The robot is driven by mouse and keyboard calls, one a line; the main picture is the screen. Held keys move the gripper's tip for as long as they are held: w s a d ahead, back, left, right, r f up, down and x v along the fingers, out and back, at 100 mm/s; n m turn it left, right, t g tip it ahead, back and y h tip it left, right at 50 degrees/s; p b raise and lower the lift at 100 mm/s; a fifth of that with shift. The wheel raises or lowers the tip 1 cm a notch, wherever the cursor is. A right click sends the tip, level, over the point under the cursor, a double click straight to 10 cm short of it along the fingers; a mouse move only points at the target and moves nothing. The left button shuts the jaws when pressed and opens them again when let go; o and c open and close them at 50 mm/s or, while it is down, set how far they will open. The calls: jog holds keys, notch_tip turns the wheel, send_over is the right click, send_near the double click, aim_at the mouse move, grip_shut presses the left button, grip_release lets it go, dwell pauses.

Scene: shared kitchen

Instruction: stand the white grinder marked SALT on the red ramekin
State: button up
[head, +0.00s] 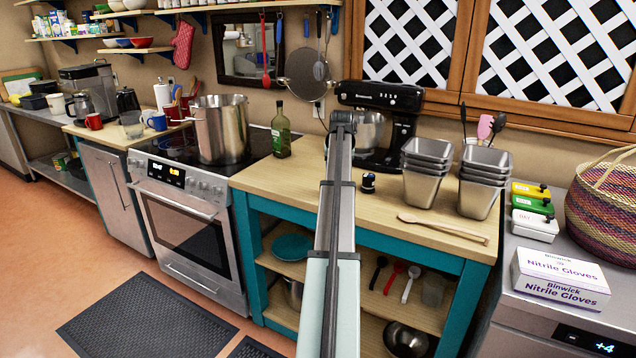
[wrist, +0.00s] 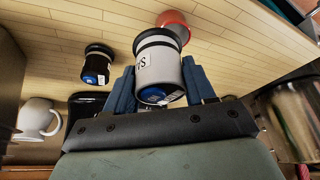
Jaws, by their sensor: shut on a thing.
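My gripper (wrist: 160,88) is shut on the white grinder (wrist: 158,68), with a blue finger on each side of it. The grinder has black bands and a partly visible label whose readable letter looks like an S. The red ramekin (wrist: 174,20) is just beyond the grinder in the wrist view, partly hidden by it. I cannot tell whether the two touch. In the head view my arm hides the gripper, the white grinder and the ramekin.
A dark grinder (wrist: 97,66) stands to the left on the wooden counter (head: 415,205); it also shows in the head view (head: 368,182). A white mug (wrist: 36,117) is further left. The black mixer (head: 390,120), steel tins (head: 427,168) and a wooden spoon (head: 440,228) are near.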

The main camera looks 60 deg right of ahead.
jog(key=w+n, duration=0.1)
jog(key=n, duration=0.1)
jog(key=w+d+r+n+t+y, duration=0.1)
jog(key=n, duration=0.1)
jog(key=w+r+n+y, duration=0.1)
jog(key=n, duration=0.2)
jog(key=shift+w+d+t, duration=0.25)
jog(key=shift+d+t, duration=0.05)
jog(key=shift+t, duration=0.1)
jog(key=shift+f, duration=0.2)
jog(key=shift+f, duration=2.7)
jog(key=shift+f, duration=0.5)
jog(key=o, duration=1)
jog(key=shift+v, duration=5.5)
